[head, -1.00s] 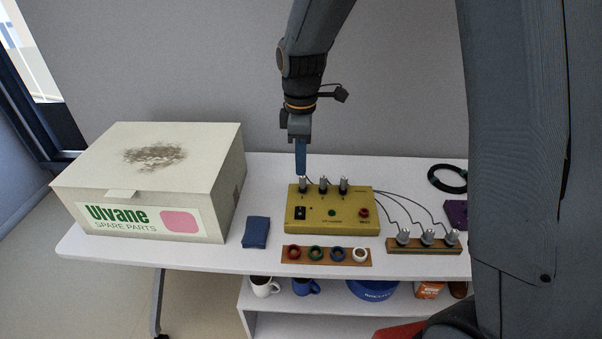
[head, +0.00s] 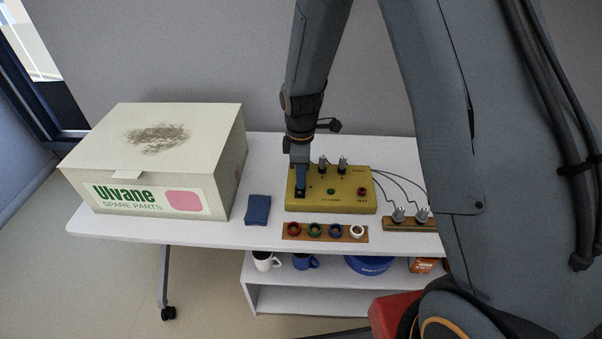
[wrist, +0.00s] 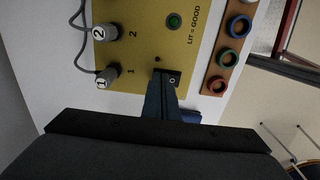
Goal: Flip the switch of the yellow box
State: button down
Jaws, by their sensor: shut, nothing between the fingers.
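The yellow box (head: 345,203) stands on the white table, with plugs along its back edge. Its black switch (wrist: 174,79) is at the box's left front in the head view, mostly behind my gripper there. In the wrist view the switch's end marked "O" shows beside the fingertips. My gripper (wrist: 161,84) is shut and empty, pointing down with its tips at the switch; I cannot tell whether they touch it. A green button-like lamp (head: 331,191) labelled "LIT = GOOD" sits on the box top; I cannot tell whether it is lit.
A large carton (head: 150,160) stands at the left, with a blue pad (head: 257,210) beside it. A wooden strip with coloured rings (head: 325,232) lies in front of the box. Cables run right to a wooden plug block (head: 405,223). Mugs (head: 265,261) stand on the lower shelf.

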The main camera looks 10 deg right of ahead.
aim_at(301, 191)
jog(key=shift+w+f, duration=0.1)
jog(key=shift+f, duration=0.2)
jog(key=shift+r, duration=0.1)
jog(key=shift+s+a+r+p, duration=0.1)
jog(key=shift+s+p, duration=0.15)
jog(key=shift+s, duration=0.2)
jog(key=shift+s+a+r+p, duration=0.1)
jog(key=shift+s+p, duration=0.1)
jog(key=shift+s, duration=0.2)
jog(key=shift+r, duration=0.1)
jog(key=shift+r+p, duration=0.3)
notch_tip(301, 191, up, 13)
jog(key=shift+r, duration=0.15)
